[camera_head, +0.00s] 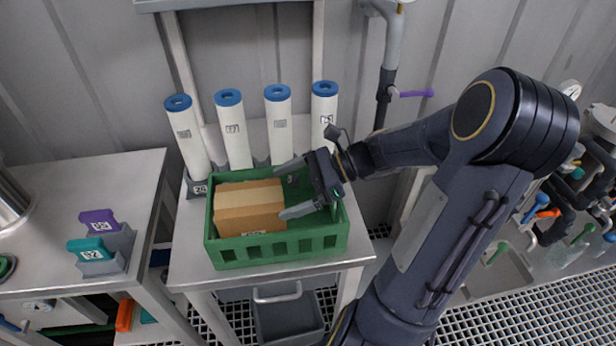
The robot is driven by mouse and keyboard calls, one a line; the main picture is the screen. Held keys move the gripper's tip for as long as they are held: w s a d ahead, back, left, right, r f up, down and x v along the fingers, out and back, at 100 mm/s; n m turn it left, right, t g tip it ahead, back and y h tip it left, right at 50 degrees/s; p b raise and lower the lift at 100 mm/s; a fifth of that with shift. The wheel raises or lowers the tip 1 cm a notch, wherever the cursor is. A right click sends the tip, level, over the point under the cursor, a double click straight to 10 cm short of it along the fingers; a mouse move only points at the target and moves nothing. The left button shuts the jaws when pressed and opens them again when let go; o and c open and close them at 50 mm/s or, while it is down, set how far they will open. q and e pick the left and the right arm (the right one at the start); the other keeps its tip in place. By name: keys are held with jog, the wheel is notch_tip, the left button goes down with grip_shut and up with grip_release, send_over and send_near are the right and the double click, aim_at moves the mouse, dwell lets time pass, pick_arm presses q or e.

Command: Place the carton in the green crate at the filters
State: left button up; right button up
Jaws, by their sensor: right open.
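The cardboard carton (249,208) is brown with a paler tape band. It sits inside the green crate (283,248), in the crate's left part. The crate stands on a metal table in front of several white filters (233,132) with blue caps. My right gripper (283,191) is open over the right part of the crate, its fingers pointing left toward the carton. One finger is by the carton's back right and the other by its front right. I cannot tell whether either finger touches it. My left gripper is not in view.
A metal bench (60,215) at the left holds purple (99,219) and teal (90,248) labelled pieces in grey holders. A grey bin (288,318) is under the crate's table. A pipe with a purple-handled valve (412,93) rises behind my right arm. Pipes and valves crowd the far right.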

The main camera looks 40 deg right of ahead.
jog(key=v, duration=0.5)
jog(key=shift+s+d, duration=0.1)
dwell(0.3)
